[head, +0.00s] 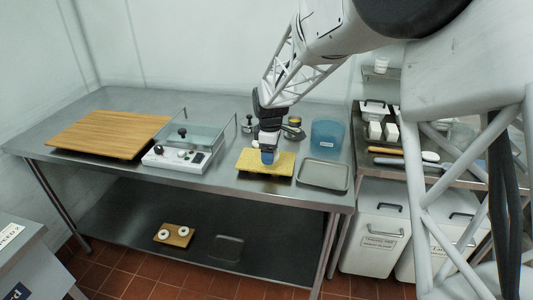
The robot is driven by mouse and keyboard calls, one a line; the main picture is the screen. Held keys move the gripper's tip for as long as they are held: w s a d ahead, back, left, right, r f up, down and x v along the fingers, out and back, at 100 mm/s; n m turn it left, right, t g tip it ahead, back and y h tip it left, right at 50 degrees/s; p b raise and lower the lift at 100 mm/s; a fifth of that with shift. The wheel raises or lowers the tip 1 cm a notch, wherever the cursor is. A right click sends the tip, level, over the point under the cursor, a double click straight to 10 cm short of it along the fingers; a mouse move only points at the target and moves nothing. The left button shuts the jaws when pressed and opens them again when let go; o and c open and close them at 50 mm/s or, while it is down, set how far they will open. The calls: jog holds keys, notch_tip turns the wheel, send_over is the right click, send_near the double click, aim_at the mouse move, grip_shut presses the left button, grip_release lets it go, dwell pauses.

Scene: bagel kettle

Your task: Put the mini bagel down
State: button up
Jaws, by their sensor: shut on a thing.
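My gripper (267,156) points down over a yellow tray or mat (250,166) near the front edge of the steel table. Its lower end is low over the yellow surface, and I cannot tell whether it touches. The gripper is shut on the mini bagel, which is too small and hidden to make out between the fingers. Two pale ring-shaped pieces, one at the left (164,234) and one at the right (183,231), lie on a small wooden board (177,242) on the lower shelf.
A grey tray (324,175) and a blue tub (326,135) stand right of the gripper. A white appliance with a clear cover (190,150) is at the left, beside a large wooden board (108,133). Small dark items (293,128) stand behind the gripper.

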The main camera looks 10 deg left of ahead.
jog(key=shift+w+a+f, duration=0.1)
jog(key=shift+w+a, duration=0.25)
jog(key=shift+w, duration=0.4)
jog(key=shift+w+a+f, duration=0.1)
jog(key=shift+w+a, duration=0.25)
jog(key=shift+w, duration=0.35)
jog(key=shift+w+a, duration=0.35)
jog(key=shift+w, duration=0.4)
jog(key=shift+f, duration=1.75)
jog(key=shift+f, duration=0.15)
jog(key=o, duration=0.9)
notch_tip(320, 180, up, 12)
jog(key=shift+r, duration=0.2)
